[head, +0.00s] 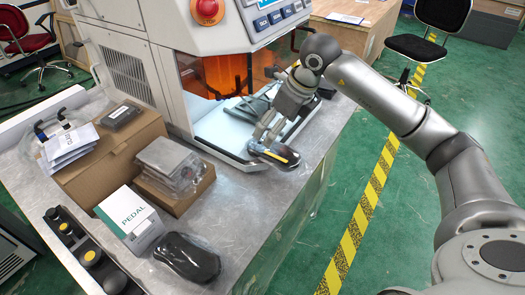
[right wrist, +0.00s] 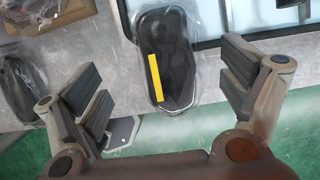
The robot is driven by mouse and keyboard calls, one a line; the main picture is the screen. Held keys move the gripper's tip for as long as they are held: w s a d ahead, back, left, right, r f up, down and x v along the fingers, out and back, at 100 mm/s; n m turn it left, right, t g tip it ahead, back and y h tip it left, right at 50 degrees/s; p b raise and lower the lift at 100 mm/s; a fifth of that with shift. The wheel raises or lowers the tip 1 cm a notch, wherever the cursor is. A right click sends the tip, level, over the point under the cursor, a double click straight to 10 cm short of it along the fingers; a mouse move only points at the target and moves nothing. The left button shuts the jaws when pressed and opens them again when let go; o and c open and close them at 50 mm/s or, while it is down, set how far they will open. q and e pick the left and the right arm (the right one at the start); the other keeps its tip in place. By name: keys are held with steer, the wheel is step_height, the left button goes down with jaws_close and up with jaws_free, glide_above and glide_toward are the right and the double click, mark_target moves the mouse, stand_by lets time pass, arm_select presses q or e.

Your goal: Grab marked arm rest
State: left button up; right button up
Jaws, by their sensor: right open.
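The marked arm rest (right wrist: 178,65) is a black, oval pad in clear plastic with a yellow strip. It lies on the grey worktop in the right wrist view, and in the head view it shows (head: 284,157) at the worktop's right part, in front of the machine. My right gripper (head: 264,141) is over it, partly covering it. In the right wrist view the open fingers (right wrist: 160,85) stand apart on either side, with gaps to the pad. A second black, wrapped arm rest (head: 187,257) lies at the front of the worktop, no yellow strip seen. My left gripper is out of view.
The machine (head: 133,68) with an orange window stands behind the pad. Cardboard boxes (head: 110,150), a white PEDAL box (head: 130,217) and a black button panel (head: 85,250) fill the left side. The worktop (head: 235,195) is bare between the second arm rest and my right gripper.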

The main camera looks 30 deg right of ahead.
mark_target(270, 149)
steer(key=b+x, duration=0.1)
steer(key=x, duration=0.2)
steer(key=shift+w+f, duration=0.1)
steer(key=shift+f, duration=0.15)
steer(key=shift+w+f, duration=0.2)
steer(key=shift+w+a+f+b, duration=0.1)
steer(key=shift+f+b, duration=0.2)
steer(key=b+x, duration=0.2)
steer(key=x, duration=0.1)
steer(key=shift+w+f, duration=0.1)
steer(key=shift+f, duration=0.2)
steer(key=shift+w+f, duration=0.2)
steer(key=shift+f, duration=0.1)
steer(key=shift+r, duration=0.1)
steer(key=shift+c, duration=2.9)
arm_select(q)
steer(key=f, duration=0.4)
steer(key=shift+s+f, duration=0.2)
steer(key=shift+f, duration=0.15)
arm_select(e)
steer(key=c, duration=0.7)
